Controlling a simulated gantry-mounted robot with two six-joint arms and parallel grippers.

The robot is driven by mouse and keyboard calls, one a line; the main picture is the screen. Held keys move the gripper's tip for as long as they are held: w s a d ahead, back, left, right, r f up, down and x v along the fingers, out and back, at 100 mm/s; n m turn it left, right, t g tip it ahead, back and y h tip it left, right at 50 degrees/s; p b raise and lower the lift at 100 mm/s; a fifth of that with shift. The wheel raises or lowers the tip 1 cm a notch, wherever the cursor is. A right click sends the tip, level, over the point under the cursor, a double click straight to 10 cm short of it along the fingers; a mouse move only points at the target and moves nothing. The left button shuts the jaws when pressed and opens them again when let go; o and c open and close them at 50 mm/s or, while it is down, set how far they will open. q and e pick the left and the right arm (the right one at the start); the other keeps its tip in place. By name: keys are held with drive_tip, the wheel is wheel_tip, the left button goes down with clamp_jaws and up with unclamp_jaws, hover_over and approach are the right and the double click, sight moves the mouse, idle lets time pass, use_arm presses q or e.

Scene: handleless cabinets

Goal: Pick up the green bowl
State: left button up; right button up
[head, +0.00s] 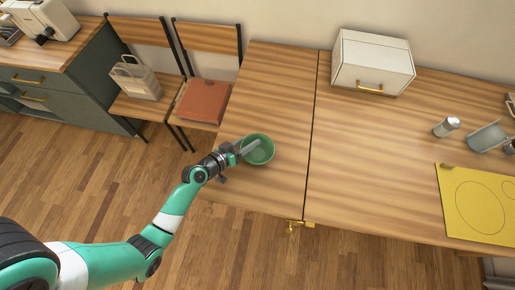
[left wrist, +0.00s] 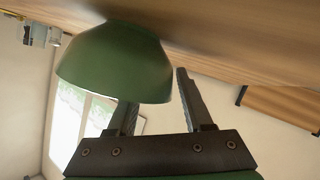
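The green bowl (head: 262,158) stands upright on the wooden table near its front left edge. My left gripper (head: 246,150) is at the left side of the bowl, with a finger reaching over its rim. In the left wrist view the bowl (left wrist: 115,62) hides the tip of one finger. The other finger shows whole, just to the right of the bowl's wall. The fingers of the left gripper (left wrist: 158,95) are wide apart, and the bowl's edge seems to lie between them. Whether either finger touches the bowl I cannot tell. My right gripper is not in view.
The wooden table (head: 280,90) is clear behind the bowl. A white box (head: 372,60) with a gold handle stands at the back. A yellow mat (head: 478,203) and a shaker (head: 446,126) are at the right. Two chairs stand left, one holding a brown item (head: 203,101).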

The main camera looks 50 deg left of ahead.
use_arm(q)
clamp_jaws()
idle(0.3)
drive_tip(key=shift+r+p, duration=0.4)
drive_tip(key=shift+r, duration=0.15)
wheel_tip(320, 180, up, 3)
drive_tip(key=shift+r+p, duration=0.1)
drive_tip(key=shift+p, duration=0.95)
wheel_tip(320, 180, up, 5)
drive_tip(key=p, duration=0.5)
hover_over(252, 157)
drive_tip(key=s+d+r+p, duration=0.2)
drive_tip(key=s+d+r, duration=0.1)
drive_tip(key=d, duration=0.6)
drive_tip(key=shift+s+r+p, duration=0.35)
drive_tip(key=shift+s+r, duration=0.05)
drive_tip(key=shift+s, duration=0.2)
